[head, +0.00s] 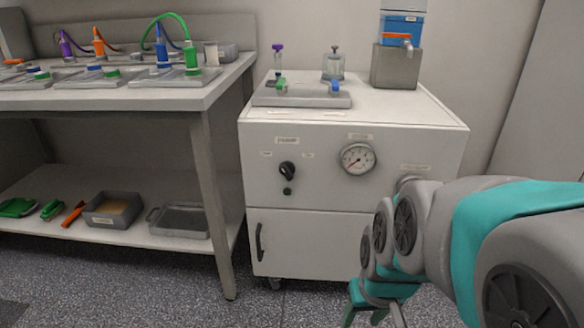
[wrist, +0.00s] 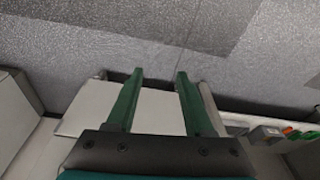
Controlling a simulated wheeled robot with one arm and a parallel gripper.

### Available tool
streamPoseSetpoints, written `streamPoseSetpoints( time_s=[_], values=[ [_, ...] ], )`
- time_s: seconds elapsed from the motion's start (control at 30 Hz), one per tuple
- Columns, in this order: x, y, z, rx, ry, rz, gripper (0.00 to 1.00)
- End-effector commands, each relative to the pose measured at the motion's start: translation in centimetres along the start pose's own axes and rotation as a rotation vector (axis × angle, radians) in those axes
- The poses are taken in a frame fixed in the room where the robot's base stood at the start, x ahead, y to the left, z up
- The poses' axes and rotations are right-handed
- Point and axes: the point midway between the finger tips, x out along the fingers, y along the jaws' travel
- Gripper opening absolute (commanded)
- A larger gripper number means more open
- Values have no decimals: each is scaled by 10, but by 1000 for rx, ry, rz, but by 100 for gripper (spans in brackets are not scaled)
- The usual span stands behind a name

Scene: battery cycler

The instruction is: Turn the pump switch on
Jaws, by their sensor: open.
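The pump switch looks to be the black rotary knob (head: 287,170) on the front panel of the white cabinet (head: 325,200), left of the gauge in the head view. Labels sit above it and to each side, too small to read. A small dark green round part (head: 287,191) is just below it. My gripper (head: 375,318) is low in front of the cabinet's lower right part, below and right of the knob. In the wrist view its two green fingers (wrist: 158,75) are apart with nothing between them. The knob cannot be made out in the wrist view.
A round gauge (head: 358,159) is right of the knob, and a door handle (head: 260,242) is below left. My arm hides the panel's right side. A workbench (head: 150,97) stands left, its leg (head: 216,200) near the cabinet. Speckled floor is open in front.

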Motion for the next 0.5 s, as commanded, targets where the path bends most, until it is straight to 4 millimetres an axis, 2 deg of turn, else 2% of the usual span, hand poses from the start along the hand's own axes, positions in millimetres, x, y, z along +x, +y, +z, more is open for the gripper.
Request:
streamPoseSetpoints(
  time_s=[0.03,0.17,0.2,0.27,0.4,0.5],
  values=[
    [14,-5,-18,-19,47,4,52],
    [39,-19,-79,-75,215,28,52],
    [46,-24,-102,-96,282,44,52],
    [56,-33,-135,-129,379,68,52],
    [67,-54,-204,-201,613,148,52],
    [65,-70,-245,-243,784,215,52]
  ],
)
